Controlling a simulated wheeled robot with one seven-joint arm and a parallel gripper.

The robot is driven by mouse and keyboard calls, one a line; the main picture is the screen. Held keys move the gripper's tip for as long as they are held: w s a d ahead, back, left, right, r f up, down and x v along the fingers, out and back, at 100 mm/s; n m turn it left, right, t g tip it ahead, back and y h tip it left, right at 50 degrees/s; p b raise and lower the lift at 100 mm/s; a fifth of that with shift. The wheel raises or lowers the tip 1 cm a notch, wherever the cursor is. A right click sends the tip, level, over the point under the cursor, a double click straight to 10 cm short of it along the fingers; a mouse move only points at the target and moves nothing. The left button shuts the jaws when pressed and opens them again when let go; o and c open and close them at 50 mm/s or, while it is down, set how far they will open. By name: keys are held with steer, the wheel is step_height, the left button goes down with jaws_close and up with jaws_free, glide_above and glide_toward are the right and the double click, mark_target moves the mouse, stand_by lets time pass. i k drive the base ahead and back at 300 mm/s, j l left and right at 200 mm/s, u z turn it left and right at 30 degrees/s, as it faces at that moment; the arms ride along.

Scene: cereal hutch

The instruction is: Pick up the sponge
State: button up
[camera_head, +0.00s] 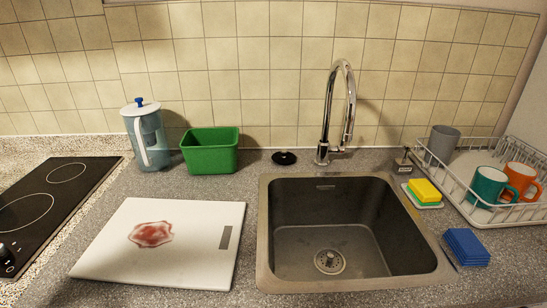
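The sponge (425,190) is a small yellow block with a green layer underneath. It lies on a small light dish (437,206) on the counter, just right of the sink. The dish rack stands close to its right. My gripper does not show in this view.
The sink (335,274) is an open, empty basin with a tall chrome faucet (329,115) behind it. A wire dish rack (484,220) holds mugs at the right. A folded blue cloth (467,246) lies in front of the rack. A stained white cutting board (190,265) lies left of the sink.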

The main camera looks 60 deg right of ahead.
mark_target(422, 190)
steer(key=k+l, duration=1.7)
steer(key=k, duration=0.1)
